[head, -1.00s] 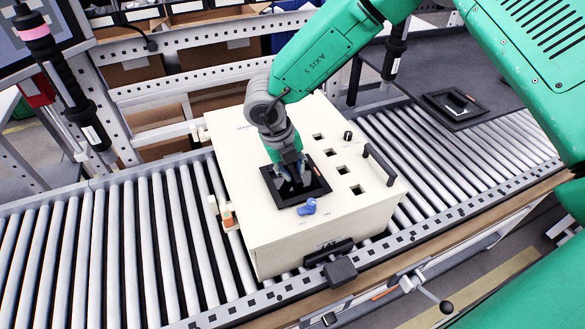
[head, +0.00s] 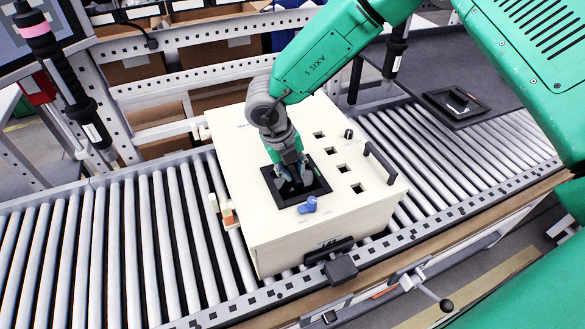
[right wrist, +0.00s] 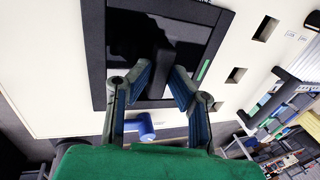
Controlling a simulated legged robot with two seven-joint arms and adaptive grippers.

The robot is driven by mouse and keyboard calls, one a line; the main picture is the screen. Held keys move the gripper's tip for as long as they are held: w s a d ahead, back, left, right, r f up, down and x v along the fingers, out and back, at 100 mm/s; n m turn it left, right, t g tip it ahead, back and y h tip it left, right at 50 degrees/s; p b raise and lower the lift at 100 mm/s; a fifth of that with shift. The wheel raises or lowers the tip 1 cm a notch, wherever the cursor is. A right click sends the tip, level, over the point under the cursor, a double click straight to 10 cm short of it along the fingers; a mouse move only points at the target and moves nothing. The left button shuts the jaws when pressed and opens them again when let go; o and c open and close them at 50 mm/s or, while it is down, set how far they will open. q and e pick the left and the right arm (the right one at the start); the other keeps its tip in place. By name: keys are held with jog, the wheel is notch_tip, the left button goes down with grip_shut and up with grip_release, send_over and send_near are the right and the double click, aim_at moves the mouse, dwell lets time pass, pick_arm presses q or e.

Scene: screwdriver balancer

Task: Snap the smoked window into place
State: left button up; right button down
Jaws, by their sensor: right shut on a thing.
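The cream box (head: 240,160) stands on the roller conveyor. The smoked window (right wrist: 200,52) is a dark glossy pane inside a black square frame (head: 311,201) on the box's top. In the wrist view, the pane lies within the frame (right wrist: 96,60); I cannot tell whether it is fully seated. My right gripper (head: 293,182) points down over the window. Its blue-lined fingers, also in the wrist view (right wrist: 160,88), are shut on the window's dark upright grip (right wrist: 161,65). The fingers hide part of the pane in the head view. My left gripper is not in view.
A blue knob (head: 308,205) is just in front of the frame. Several square holes and a black handle (head: 379,163) lie to its right. A dark table (head: 455,65) at the right back bears another black frame (head: 440,97). Bare rollers (head: 110,245) lie at left.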

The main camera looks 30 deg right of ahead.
jog(key=c, duration=1.4)
grip_release()
jog(key=shift+o, duration=0.2)
jog(key=shift+r, duration=0.1)
jog(key=shift+w+a+r, duration=0.1)
jog(key=shift+r, duration=0.25)
jog(key=v, duration=1.1)
